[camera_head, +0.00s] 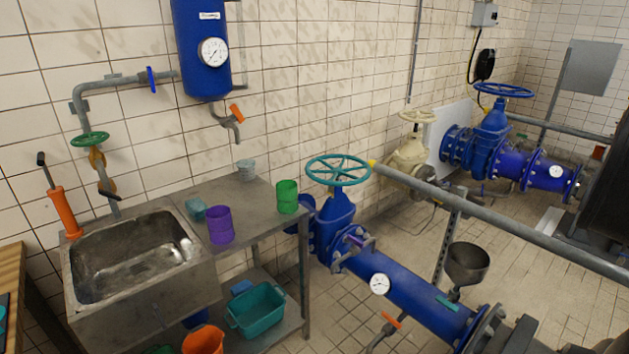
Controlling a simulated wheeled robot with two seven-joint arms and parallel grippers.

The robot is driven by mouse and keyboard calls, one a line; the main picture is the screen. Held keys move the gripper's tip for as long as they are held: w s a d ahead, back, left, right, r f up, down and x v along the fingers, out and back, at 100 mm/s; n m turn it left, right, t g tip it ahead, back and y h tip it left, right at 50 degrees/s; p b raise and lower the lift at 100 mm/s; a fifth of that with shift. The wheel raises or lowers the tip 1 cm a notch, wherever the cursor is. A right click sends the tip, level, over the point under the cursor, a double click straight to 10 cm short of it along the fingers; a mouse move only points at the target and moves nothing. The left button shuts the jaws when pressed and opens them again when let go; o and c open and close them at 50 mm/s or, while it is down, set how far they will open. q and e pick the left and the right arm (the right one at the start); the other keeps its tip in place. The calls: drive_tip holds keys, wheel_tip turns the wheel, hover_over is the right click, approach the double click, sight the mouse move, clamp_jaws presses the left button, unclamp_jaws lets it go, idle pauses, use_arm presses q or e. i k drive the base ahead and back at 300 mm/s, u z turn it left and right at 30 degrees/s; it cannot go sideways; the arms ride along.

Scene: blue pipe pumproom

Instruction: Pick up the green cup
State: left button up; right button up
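The green cup (287,196) stands upright on the right part of the metal counter (247,210), near its right end. A purple cup (220,225) stands to its left and nearer to me. A small grey cup (245,169) stands behind, close to the tiled wall. A teal item (196,208) lies left of the purple cup, near the sink. Neither of my grippers shows in the head view.
A metal sink (135,255) adjoins the counter on the left. A teal bin (256,309) sits on the lower shelf, and an orange bucket (203,341) stands low in front. A blue pipe (405,293) with a teal handwheel (338,170) stands right of the counter. Bare counter lies between the cups.

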sight(287, 196)
drive_tip(key=u, duration=0.2)
drive_tip(key=i, duration=2.05)
drive_tip(key=u, duration=0.45)
